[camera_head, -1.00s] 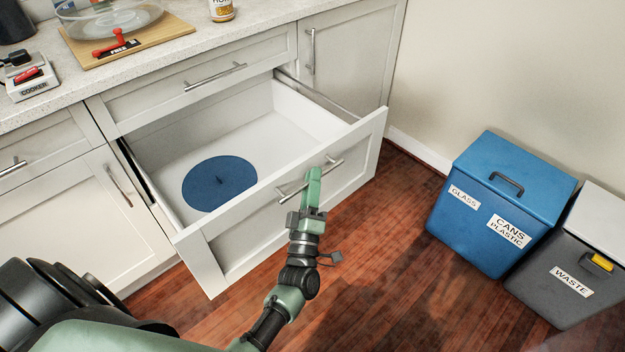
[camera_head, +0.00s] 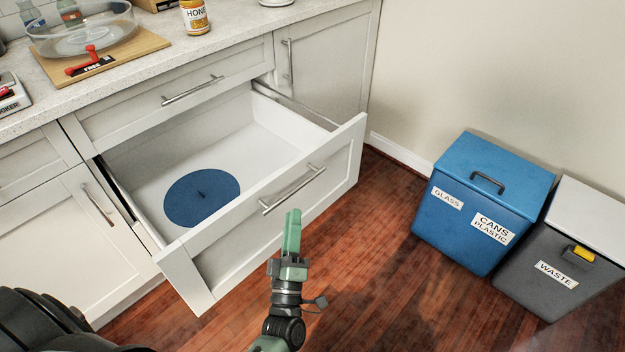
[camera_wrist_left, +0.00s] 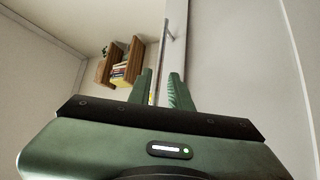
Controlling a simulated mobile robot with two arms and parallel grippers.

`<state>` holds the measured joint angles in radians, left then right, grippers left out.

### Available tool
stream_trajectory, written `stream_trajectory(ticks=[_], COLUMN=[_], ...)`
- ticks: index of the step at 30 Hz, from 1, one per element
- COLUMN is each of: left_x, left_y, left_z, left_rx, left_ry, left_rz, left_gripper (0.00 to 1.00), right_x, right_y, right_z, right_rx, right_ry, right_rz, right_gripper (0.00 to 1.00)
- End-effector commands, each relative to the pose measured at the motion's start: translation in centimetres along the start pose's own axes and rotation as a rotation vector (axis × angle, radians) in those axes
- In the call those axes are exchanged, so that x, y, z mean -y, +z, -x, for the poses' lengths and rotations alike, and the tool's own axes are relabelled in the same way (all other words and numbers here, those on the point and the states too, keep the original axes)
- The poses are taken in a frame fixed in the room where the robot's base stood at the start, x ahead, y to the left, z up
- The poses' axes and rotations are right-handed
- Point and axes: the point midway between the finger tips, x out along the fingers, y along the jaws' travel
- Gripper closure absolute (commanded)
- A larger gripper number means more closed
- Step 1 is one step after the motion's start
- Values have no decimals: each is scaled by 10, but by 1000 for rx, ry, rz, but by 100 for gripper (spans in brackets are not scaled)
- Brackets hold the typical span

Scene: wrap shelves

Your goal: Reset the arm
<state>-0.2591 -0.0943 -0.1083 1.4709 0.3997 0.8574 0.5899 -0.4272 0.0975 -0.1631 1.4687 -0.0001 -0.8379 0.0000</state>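My left gripper (camera_head: 291,232) is in front of the pulled-out drawer, just below and apart from its bar handle (camera_head: 293,190). In the left wrist view its two green fingers (camera_wrist_left: 160,88) stand apart with nothing between them, so it is open. The white drawer (camera_head: 275,235) is well out of the cabinet. A flat blue disc (camera_head: 202,197) lies on its floor. My right gripper is not in view.
The counter above holds a glass dish (camera_head: 82,38), a wooden board (camera_head: 140,48) and a honey jar (camera_head: 194,17). A blue recycling bin (camera_head: 480,200) and a grey waste bin (camera_head: 548,265) stand at the right. Wooden floor (camera_head: 385,225) is clear between.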

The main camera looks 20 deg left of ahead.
Motion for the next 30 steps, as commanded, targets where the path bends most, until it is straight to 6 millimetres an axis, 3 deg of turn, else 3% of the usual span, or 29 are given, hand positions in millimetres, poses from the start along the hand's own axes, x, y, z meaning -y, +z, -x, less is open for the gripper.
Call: stream_trajectory(ticks=[6, 8, 11, 14, 15, 18, 24, 30], left_x=[4, 11, 37, 78, 96, 139, 194, 222], left_y=[6, 16, 50, 89, 102, 118, 107, 76], left_z=[1, 5, 22, 62, 84, 143, 242, 307], left_rx=[29, 88, 275, 550, 671, 953, 1365, 1641], left_ry=[-12, -34, -104, -197, -236, -317, -428, -502], left_rz=[-16, -50, -160, -331, -406, -581, -822, -967], left_gripper=[80, 80, 80, 80, 80, 80, 80, 80], right_x=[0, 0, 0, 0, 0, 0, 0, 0], right_y=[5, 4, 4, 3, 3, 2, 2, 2], right_z=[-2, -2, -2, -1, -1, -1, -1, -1], right_rx=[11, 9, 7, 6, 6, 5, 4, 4], right_ry=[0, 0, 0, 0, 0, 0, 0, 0], right_rz=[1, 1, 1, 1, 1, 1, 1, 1], right_gripper=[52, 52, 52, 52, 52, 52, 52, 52])
